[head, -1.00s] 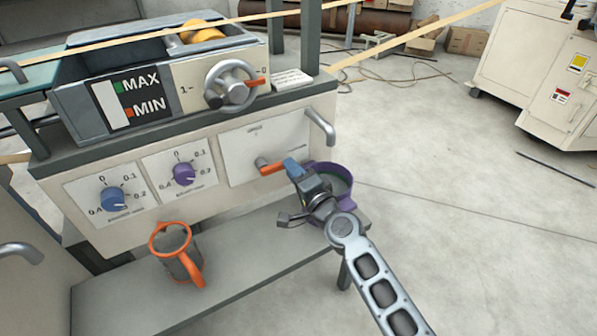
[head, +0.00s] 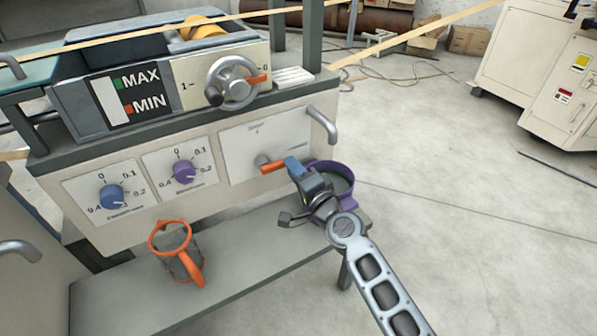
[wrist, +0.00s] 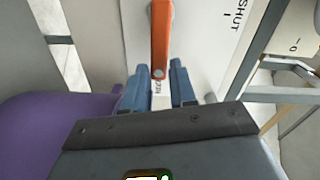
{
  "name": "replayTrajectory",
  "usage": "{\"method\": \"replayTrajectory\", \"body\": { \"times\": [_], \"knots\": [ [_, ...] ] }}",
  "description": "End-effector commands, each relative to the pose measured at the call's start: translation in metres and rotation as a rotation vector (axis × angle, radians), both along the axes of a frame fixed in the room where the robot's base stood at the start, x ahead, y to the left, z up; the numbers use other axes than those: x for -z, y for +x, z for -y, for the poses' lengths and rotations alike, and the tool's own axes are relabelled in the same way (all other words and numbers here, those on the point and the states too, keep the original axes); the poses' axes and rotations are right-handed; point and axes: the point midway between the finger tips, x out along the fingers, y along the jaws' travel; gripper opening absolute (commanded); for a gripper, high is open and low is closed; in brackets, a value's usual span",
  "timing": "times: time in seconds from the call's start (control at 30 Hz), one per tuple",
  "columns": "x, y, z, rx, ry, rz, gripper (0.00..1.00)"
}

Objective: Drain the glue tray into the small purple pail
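The glue tray (head: 75,115) is the grey trough with the MAX/MIN gauge on top of the machine. Below it, an orange valve handle (head: 272,167) stands out from a white panel. The small purple pail (head: 345,180) is beneath and behind my gripper, partly hidden by it; its purple side also shows at the left of the wrist view (wrist: 50,135). My gripper (head: 293,167) is at the free end of the handle. In the wrist view its blue fingers (wrist: 160,82) stand a handle's width apart, one each side of the handle's tip (wrist: 160,45), and look closed on it.
Blue (head: 113,198) and purple (head: 185,173) dials are to the left. A grey jug with orange rim and handle (head: 178,252) stands on the lower shelf (head: 120,305). A metal bar handle (head: 322,124) juts out right of the panel.

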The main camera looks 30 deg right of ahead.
Motion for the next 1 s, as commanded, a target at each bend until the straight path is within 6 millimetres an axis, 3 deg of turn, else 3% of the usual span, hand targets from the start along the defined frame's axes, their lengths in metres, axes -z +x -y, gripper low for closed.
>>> {"method": "replayTrajectory", "body": {
  "times": [0.03, 0.2, 1.0],
  "knots": [
    [0.011, -0.003, -0.005, -0.013, 0.000, -0.018, 0.47],
    [0.013, -0.016, -0.003, -0.008, 0.006, -0.021, 0.47],
    [0.008, -0.067, 0.001, 0.000, 0.007, -0.014, 0.47]
  ]
}}
